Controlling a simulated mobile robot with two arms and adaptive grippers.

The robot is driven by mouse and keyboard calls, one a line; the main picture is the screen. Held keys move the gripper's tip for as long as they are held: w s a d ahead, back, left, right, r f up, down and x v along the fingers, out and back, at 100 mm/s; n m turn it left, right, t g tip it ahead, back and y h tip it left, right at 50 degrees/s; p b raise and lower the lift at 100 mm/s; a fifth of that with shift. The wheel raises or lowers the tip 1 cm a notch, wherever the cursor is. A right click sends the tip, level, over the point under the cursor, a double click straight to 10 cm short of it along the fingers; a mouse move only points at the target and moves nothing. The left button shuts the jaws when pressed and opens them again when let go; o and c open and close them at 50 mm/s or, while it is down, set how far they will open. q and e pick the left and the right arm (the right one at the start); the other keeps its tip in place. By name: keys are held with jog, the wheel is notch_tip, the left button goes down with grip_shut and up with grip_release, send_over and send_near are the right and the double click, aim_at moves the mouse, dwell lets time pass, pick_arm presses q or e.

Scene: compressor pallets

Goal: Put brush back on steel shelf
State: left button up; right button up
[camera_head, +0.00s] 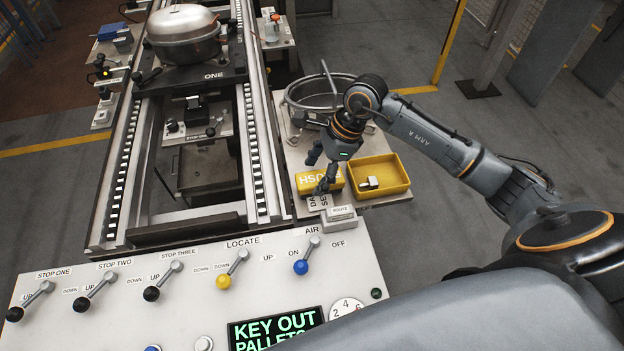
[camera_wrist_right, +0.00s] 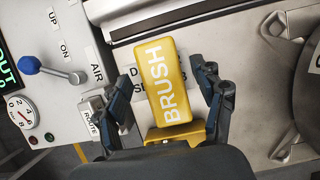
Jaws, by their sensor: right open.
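The brush is a yellow block with white BRUSH lettering. It lies on a light shelf in the head view (camera_head: 308,182), left of a yellow bin. In the right wrist view the brush (camera_wrist_right: 163,75) sits between the fingers of my right gripper (camera_wrist_right: 168,100), which are spread to either side of it. My right gripper (camera_head: 322,172) is open above the brush in the head view and hides part of it. I cannot tell whether the fingers touch it. My left gripper is not in view.
The yellow bin (camera_head: 393,172) holds a small pale part, right of the brush. A control panel (camera_head: 185,290) with several levers lies in front. A conveyor (camera_head: 255,150) with a domed housing (camera_head: 183,35) runs at left.

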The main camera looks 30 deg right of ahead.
jog(key=b+v, duration=0.1)
jog(key=v, duration=0.8)
